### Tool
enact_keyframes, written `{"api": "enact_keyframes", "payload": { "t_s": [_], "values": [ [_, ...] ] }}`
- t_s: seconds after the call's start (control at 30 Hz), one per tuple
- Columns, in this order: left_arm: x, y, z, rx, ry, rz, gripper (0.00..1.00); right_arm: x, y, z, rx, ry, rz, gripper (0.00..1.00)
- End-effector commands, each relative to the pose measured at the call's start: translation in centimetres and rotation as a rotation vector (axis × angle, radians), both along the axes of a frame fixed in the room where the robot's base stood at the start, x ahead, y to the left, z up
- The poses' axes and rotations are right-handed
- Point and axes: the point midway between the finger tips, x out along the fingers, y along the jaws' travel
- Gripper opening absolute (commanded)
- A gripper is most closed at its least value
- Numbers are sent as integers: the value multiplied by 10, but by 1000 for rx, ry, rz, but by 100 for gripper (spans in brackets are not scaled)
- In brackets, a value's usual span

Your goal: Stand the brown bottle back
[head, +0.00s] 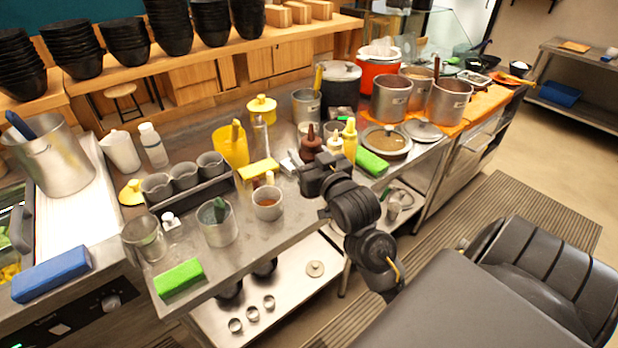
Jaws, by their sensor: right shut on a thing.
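The brown bottle (310,144) stands about upright on the metal counter, among other squeeze bottles near the middle of the head view. My right gripper (306,165) reaches in from the lower right and is shut on the brown bottle. The gripper hides the bottle's lower part, so I cannot tell whether its base touches the counter. My left gripper is not in view.
A yellow bottle (349,138) and a pale bottle (335,147) stand just right of the brown one. A metal cup (267,204) stands at the left front. Steel pots (391,98) stand behind right.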

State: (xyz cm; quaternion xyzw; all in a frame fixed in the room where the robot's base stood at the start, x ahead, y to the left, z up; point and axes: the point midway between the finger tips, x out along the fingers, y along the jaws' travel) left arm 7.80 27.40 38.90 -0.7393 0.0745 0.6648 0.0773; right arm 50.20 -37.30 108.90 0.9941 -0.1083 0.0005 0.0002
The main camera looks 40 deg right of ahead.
Motion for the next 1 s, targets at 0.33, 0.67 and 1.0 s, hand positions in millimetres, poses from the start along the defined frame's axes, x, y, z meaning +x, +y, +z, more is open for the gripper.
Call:
{"api": "enact_keyframes", "payload": {
  "t_s": [0.33,0.67,1.0],
  "values": [
    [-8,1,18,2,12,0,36,67,-55,-38,-2,5,-2,45],
    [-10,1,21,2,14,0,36,95,-76,-84,0,-1,-1,45],
    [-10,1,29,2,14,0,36,101,-80,-104,1,3,0,45]
  ]
}}
